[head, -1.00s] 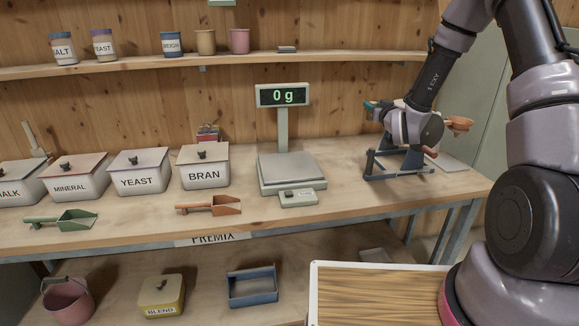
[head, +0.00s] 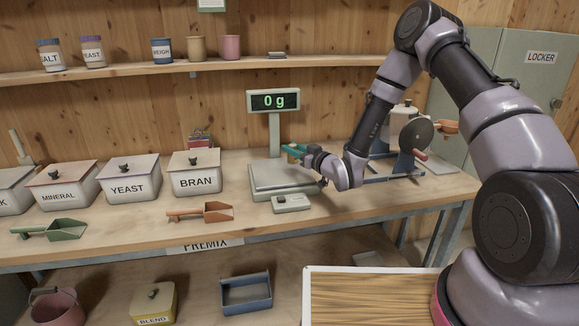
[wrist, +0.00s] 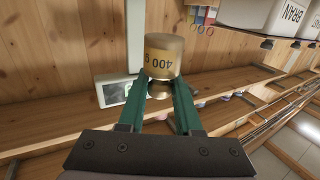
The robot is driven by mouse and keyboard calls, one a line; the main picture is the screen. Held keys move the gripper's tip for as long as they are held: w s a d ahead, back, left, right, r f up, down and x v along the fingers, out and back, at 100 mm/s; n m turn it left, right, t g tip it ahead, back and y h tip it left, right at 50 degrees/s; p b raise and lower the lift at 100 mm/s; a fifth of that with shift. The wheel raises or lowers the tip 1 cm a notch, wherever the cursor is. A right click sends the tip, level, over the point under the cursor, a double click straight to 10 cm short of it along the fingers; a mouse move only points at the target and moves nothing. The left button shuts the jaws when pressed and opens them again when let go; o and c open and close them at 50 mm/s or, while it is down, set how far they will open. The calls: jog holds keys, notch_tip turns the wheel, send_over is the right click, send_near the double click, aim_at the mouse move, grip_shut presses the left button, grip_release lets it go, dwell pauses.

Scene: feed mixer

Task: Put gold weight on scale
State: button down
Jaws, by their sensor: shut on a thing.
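My gripper (head: 293,151) is shut on the gold weight (head: 295,155). In the wrist view the gold weight (wrist: 164,55) is a short brass cylinder with a yellow label that reads upside down, like "400 g". The green fingers (wrist: 160,92) hold it by its narrow knob end. In the head view the weight is small and partly hidden by the fingers. It is in the air above the scale's plate (head: 268,182), apart from it. The scale display (head: 274,101) reads 0 g.
A small control box (head: 291,203) sits at the scale's front. The white BRAN bin (head: 196,177) and an orange scoop (head: 204,212) stand to the left. A hand-cranked machine (head: 410,140) is to the right. A shelf (head: 200,65) with several jars runs above.

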aim_at(293, 163)
jog(key=shift+f, duration=2.85)
jog(key=shift+f, duration=0.1)
jog(key=c, duration=0.6)
grip_release()
